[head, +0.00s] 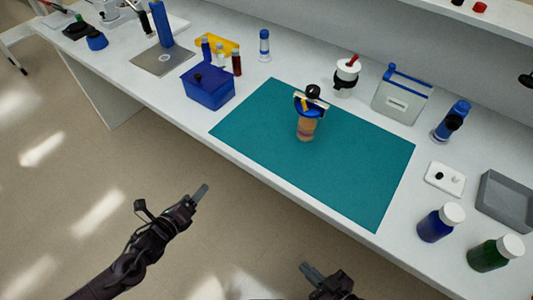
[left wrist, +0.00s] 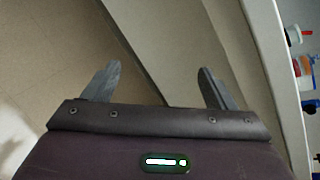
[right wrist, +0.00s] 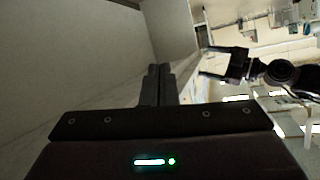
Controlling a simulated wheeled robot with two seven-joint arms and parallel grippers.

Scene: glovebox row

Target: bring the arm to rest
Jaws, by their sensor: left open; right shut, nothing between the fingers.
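My left gripper (head: 200,193) is in front of the bench, over the floor, apart from the bench edge. In the left wrist view its two fingers (left wrist: 152,84) are spread with nothing between them. My right gripper (head: 308,268) is low at the bottom of the head view, also off the bench. In the right wrist view its fingers (right wrist: 158,84) are together and empty. My left gripper also shows in the right wrist view (right wrist: 205,62).
A teal mat (head: 260,126) on the white bench carries an amber jar (head: 306,130) with a blue-and-white top. A blue box (head: 208,88) stands left of it. A blue bottle (head: 436,226) and a green bottle (head: 490,255) stand near the right front edge. The floor is clear.

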